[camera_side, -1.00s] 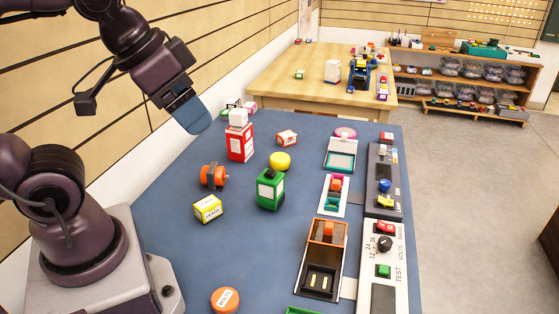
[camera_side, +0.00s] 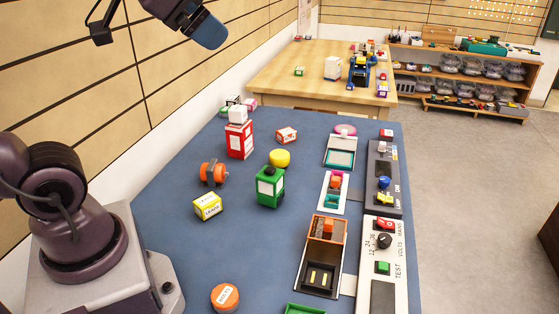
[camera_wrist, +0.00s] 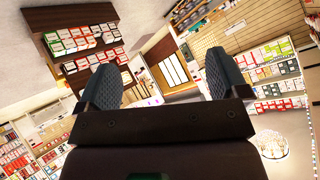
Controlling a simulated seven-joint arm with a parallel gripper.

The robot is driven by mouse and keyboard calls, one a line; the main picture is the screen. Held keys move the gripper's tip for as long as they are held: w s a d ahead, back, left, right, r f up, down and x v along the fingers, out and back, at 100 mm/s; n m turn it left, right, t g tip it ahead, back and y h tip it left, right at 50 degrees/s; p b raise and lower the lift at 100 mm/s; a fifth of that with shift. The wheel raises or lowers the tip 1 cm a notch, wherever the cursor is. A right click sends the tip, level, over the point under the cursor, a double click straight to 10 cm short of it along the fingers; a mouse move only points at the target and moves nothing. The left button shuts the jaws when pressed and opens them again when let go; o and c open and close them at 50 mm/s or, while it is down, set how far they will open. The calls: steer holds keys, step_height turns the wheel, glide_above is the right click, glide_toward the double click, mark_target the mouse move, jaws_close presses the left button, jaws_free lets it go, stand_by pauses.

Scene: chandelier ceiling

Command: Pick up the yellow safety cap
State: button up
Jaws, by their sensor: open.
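A round yellow cap (camera_side: 280,158) lies on the blue work table (camera_side: 165,250) in the side view. It is behind a green box-shaped item with a black top (camera_side: 270,188), which partly overlaps it in the picture. My gripper (camera_side: 206,30) is high at the top of the side view, up and left of the cap and well apart from it. In the wrist view my gripper (camera_wrist: 163,82) is open, with two dark fingers spread and nothing between them. The wrist view shows shelves and a chandelier, not the cap.
A red box (camera_side: 239,142), an orange roll (camera_side: 213,173), a yellow and white box (camera_side: 208,206) and an orange disc (camera_side: 225,297) stand around the table. Trays and a control panel (camera_side: 383,262) line the right side.

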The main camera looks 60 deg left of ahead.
steer(key=w+a+r+m+t+y, duration=0.2)
steer(key=w+a+r, duration=0.1)
steer(key=r, duration=0.5)
steer(key=w+a+r+m+t+y, duration=0.1)
steer(key=w+a+r+t+y, duration=0.1)
steer(key=r, duration=0.5)
steer(key=m+h, duration=0.6)
steer(key=m, duration=1.9)
glide_above(276, 155)
steer(key=s, duration=0.2)
steer(key=f, duration=5)
steer(key=shift+w+d+f, duration=0.2)
steer(key=shift+w+d, duration=0.05)
steer(key=shift+d, duration=0.15)
steer(key=s+f+m, duration=0.1)
steer(key=f+m, duration=0.1)
steer(key=s+f+m, duration=0.1)
steer(key=f+m, duration=0.1)
steer(key=s+f+m+h, duration=0.1)
steer(key=s+f+m, duration=0.1)
steer(key=shift+s, duration=0.1)
steer(key=shift+f, duration=0.2)
steer(key=x, duration=0.7)
steer(key=shift+w+a+r, duration=0.1)
steer(key=shift+w+r, duration=0.1)
steer(key=shift+w, duration=0.05)
steer(key=c, duration=1)
steer(key=shift+r, duration=0.1)
